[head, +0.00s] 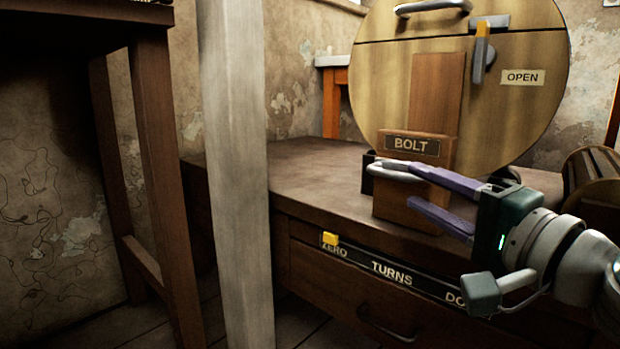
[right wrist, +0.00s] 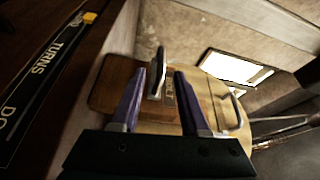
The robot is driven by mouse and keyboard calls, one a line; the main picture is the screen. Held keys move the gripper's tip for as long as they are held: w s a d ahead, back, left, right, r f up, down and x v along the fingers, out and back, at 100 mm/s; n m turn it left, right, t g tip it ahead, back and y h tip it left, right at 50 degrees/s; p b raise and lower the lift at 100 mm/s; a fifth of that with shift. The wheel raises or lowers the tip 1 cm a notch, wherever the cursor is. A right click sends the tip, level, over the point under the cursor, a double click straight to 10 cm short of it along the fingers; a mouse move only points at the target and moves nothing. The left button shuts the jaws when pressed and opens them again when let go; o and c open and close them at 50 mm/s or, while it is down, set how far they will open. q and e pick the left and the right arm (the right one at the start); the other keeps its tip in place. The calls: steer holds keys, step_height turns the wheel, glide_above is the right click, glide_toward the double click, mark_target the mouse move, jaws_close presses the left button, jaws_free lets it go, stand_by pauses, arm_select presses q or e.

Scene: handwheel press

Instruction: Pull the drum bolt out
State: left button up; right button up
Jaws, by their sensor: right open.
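The bolt shows as a silver looped handle (head: 390,172) on a dark fitting at the wooden block labelled BOLT (head: 432,150). The block stands in front of the large round wooden drum (head: 390,75). My right gripper (head: 411,183) is open beside the handle, its purple fingers pointing left in the head view. In the right wrist view the handle (right wrist: 157,75) stands upright between the two spread fingertips (right wrist: 159,85), with the fingers seeming to straddle it. I cannot tell whether either finger touches it. My left gripper is not in view.
The drum has an upper handle (head: 432,7), an orange-and-silver latch (head: 482,48) and an OPEN label (head: 522,77). Below the bench top (head: 310,165) is a TURNS strip (head: 391,273) with a yellow marker (head: 330,239). A pale post (head: 235,170) stands left; the bench's left part is clear.

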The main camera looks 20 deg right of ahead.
mark_target(399, 178)
steer(key=w, duration=0.4)
steer(key=w+a+b, duration=0.1)
steer(key=w, duration=0.1)
steer(key=shift+w+a+r, duration=0.1)
steer(key=shift+w+r, duration=0.1)
steer(key=shift+r, duration=0.05)
steer(key=shift+c, duration=0.2)
jaws_close()
stand_by(0.9)
